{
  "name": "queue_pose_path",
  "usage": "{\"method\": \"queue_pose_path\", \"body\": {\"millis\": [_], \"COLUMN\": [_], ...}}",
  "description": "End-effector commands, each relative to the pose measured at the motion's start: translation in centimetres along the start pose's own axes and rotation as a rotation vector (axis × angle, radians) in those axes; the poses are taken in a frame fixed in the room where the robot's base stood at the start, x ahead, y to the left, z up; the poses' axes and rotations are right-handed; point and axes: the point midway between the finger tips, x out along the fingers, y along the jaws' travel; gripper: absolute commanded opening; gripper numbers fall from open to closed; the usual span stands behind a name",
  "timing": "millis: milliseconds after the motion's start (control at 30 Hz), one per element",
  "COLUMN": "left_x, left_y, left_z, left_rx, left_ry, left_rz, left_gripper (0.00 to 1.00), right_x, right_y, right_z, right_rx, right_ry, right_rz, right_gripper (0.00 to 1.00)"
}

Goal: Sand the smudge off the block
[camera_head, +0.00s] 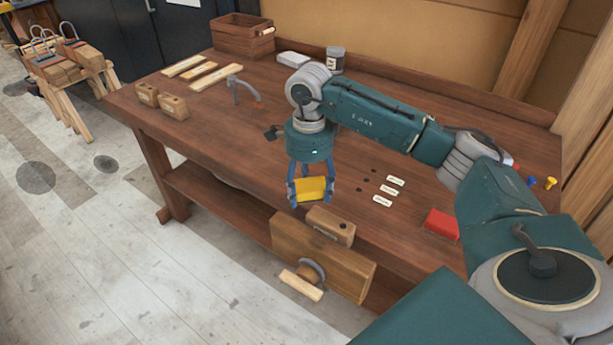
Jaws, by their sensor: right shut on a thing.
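My right gripper (310,197) points down over the front part of the bench, its blue fingers shut on a yellow sanding pad (312,187). A wooden block (328,229) sits just below and to the right of it, at the front edge of the bench by the wooden vise (312,256). A small dark smudge (343,225) shows on the block's top, toward its right end. The pad appears above and apart from the block. My left gripper is out of view.
The bench (400,240) holds a red block (441,225), several white labels (388,190) with dark spots beside them, two wooden blocks (173,107) at left, light strips (202,72), a clamp (243,91), a wooden crate (243,36) and a can (335,59) at the back.

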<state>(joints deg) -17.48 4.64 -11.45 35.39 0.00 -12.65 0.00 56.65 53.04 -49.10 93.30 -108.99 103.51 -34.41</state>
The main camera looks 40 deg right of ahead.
Motion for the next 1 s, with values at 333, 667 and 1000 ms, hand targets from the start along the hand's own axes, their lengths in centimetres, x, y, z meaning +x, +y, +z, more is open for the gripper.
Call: {"method": "queue_pose_path", "body": {"millis": [333, 667, 1000], "left_x": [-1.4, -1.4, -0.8], "left_y": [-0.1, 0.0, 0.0], "left_z": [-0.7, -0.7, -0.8], "left_rx": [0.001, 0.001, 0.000], "left_ry": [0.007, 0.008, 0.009], "left_rz": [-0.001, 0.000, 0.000], "left_gripper": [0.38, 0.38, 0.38], "right_x": [-2.4, -2.4, -2.5], "right_y": [0.0, 0.0, 1.2], "right_z": [-0.5, -0.4, 1.0], "right_rx": [0.006, 0.005, -0.151], "right_ry": [0.000, 0.000, -0.008], "right_rz": [-0.002, -0.001, -0.007], "right_gripper": [0.37, 0.37, 0.37]}}
